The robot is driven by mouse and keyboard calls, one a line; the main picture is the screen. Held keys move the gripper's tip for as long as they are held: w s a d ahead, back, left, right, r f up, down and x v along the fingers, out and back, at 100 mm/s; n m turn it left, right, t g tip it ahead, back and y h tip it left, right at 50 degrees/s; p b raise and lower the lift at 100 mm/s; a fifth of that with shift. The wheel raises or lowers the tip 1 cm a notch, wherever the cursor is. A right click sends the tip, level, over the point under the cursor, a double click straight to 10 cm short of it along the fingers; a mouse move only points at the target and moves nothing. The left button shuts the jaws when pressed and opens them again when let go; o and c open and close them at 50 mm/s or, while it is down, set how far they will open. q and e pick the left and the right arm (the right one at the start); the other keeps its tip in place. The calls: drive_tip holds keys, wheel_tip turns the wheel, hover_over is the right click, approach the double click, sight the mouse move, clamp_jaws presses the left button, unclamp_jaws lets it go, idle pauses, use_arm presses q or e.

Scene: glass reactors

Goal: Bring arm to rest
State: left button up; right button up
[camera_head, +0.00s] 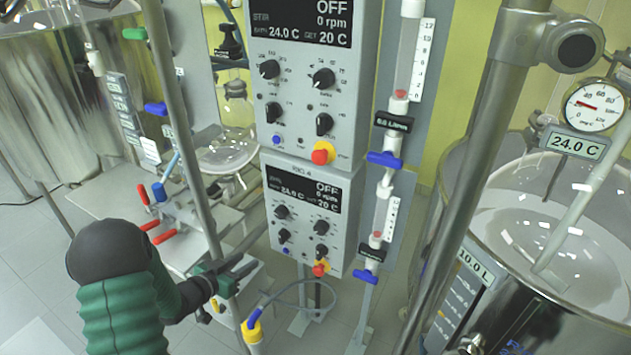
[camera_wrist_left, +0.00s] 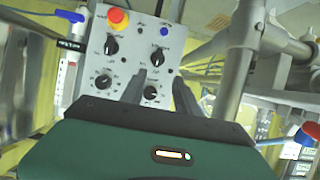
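My left arm (camera_head: 122,290), green and black, comes in from the lower left of the head view. Its left gripper (camera_head: 248,264) is in front of the lower control box (camera_head: 305,208), near a metal frame post. In the wrist view the two dark fingers of the left gripper (camera_wrist_left: 160,88) stand apart with nothing seen between them. A control panel (camera_wrist_left: 128,62) with knobs and a red-yellow button lies beyond them, upside down. Whether the fingers touch anything is unclear. My right gripper is in neither view.
An upper control box (camera_head: 312,75) sits above the lower one. A steel vessel (camera_head: 60,95) stands at left, a glass reactor (camera_head: 560,235) at right. Red-handled valves (camera_head: 158,228), metal posts (camera_head: 180,110) and a yellow-ended hose (camera_head: 252,328) surround the gripper. Floor shows at lower left.

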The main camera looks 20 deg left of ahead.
use_arm(q)
drive_tip(key=s+d+r+g+y+p, duration=0.3)
drive_tip(key=d+r+g+p, duration=0.4)
drive_tip(key=d, duration=0.4)
drive_tip(key=s+d+r+g+h+p, duration=0.1)
drive_tip(key=s+d+r+g+p, duration=0.1)
drive_tip(key=s+d, duration=1)
drive_tip(key=shift+s+d+r+n+g+h+p, duration=0.3)
drive_tip(key=shift+s+d+r+n+g+h, duration=0.1)
drive_tip(key=shift+s+r+g, duration=0.4)
drive_tip(key=shift+w+a, duration=0.1)
drive_tip(key=shift+a, duration=0.2)
drive_tip(key=shift+d, duration=0.2)
drive_tip(key=shift+a, duration=0.1)
